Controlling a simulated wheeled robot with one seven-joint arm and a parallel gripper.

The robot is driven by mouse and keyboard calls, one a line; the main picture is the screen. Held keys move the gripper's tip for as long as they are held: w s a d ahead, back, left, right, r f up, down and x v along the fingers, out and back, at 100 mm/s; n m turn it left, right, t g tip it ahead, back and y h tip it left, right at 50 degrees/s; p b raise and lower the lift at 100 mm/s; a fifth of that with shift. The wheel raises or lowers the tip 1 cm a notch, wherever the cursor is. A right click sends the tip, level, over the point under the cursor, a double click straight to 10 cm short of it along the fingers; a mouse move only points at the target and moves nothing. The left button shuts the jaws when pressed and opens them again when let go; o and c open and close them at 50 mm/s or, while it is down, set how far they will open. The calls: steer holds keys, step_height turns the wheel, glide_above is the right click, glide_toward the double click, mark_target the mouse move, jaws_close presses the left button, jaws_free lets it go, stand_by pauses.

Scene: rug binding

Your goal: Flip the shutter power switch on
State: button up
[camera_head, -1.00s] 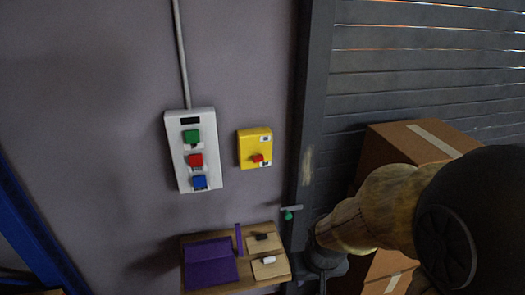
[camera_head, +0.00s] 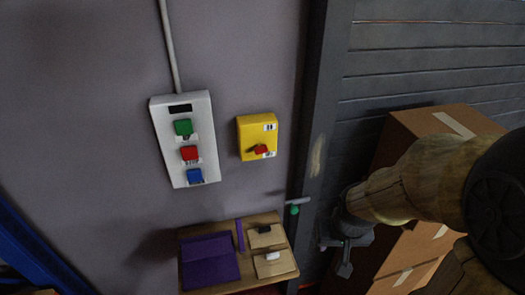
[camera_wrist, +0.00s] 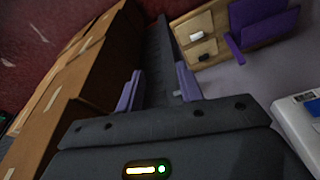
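The yellow switch box (camera_head: 246,134) is on the grey wall, right of the white button panel. Its red rotary knob (camera_head: 261,149) lies close to horizontal in the picture; labels sit above and below it at the right, too small to read. My gripper (camera_head: 343,258) is lower and to the right, in front of the shutter frame, apart from the switch. In the wrist view my gripper (camera_wrist: 158,88) has its two fingers spread with nothing between them. The yellow box does not show in the wrist view.
The white panel (camera_head: 169,139) has green, red and blue buttons. A wooden board (camera_head: 245,283) with purple holders is below. A green-tipped handle (camera_head: 294,208) sticks out by the dark shutter frame (camera_head: 319,110). Cardboard boxes (camera_head: 408,125) stand at the right, behind my arm.

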steer(key=o, duration=0.4)
steer(key=shift+w+f, duration=0.1)
steer(key=shift+w, duration=0.1)
steer(key=shift+c, duration=0.2)
steer(key=shift+o, duration=0.2)
steer(key=w+b, duration=0.1)
steer(key=w+a+f+t+b, duration=0.1)
steer(key=w+f+t+b, duration=0.1)
steer(key=b, duration=0.1)
steer(key=shift+w+a+n, duration=0.2)
steer(key=shift+a+n, duration=0.1)
steer(key=shift+n, duration=0.1)
steer(key=w+a+r+n+t+y+b, duration=0.2)
steer(key=a+t+b, duration=0.3)
steer(key=b, duration=0.3)
steer(key=w+a+r+n+t+y+b, duration=0.2)
steer(key=w+a+r+t+y+b, duration=0.1)
steer(key=w+a+r+t+b, duration=0.1)
steer(key=w+a+t+b, duration=0.1)
steer(key=a+t+b, duration=0.1)
steer(key=t+b, duration=0.1)
steer(key=shift+w+a+r+t+b, duration=0.15)
steer(key=shift+r+t+b, duration=0.1)
steer(key=shift+t+b, duration=0.2)
steer(key=shift+w, duration=0.15)
steer(key=p+x, duration=0.5)
steer(key=p, duration=0.5)
steer(key=shift+w+r, duration=0.15)
steer(key=shift+w, duration=0.05)
